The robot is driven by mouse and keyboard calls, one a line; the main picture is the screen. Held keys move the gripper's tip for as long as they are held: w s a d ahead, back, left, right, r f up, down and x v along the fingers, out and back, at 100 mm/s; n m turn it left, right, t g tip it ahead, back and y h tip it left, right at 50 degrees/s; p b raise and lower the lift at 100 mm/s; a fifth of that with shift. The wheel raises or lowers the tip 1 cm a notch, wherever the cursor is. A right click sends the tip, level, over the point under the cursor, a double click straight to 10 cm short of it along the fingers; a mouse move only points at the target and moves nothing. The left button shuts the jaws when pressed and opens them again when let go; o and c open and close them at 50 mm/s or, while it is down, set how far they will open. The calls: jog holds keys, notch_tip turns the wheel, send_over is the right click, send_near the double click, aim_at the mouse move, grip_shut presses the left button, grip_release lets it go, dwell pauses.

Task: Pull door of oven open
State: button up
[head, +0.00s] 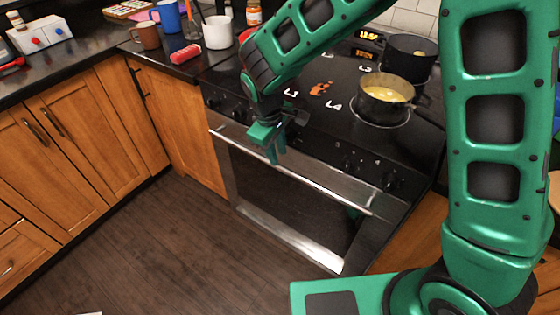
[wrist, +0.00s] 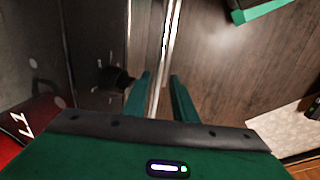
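The oven (head: 285,205) stands in the counter run, with a dark glass door in a metal frame. Its door looks shut or nearly so. A long metal handle (head: 325,186) runs across the top of the door. My gripper (head: 276,154) is at the handle's left half, pointing down. In the wrist view, the handle (wrist: 167,45) passes between the two green fingers of my gripper (wrist: 161,92). The fingers are apart, with gaps showing on both sides of the bar. The exact contact is hard to tell in the head view.
Control knobs (head: 350,165) line the oven front above the handle. A pot with yellow food (head: 387,92) and a dark pot (head: 409,58) stand on the cooktop. Wooden cabinets (head: 70,130) are at the left. The dark floor (head: 150,240) before the oven is clear.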

aim_at(281, 166)
jog(key=f, duration=0.4)
jog(key=w+d+f, duration=0.1)
jog(key=shift+f, duration=0.4)
grip_shut()
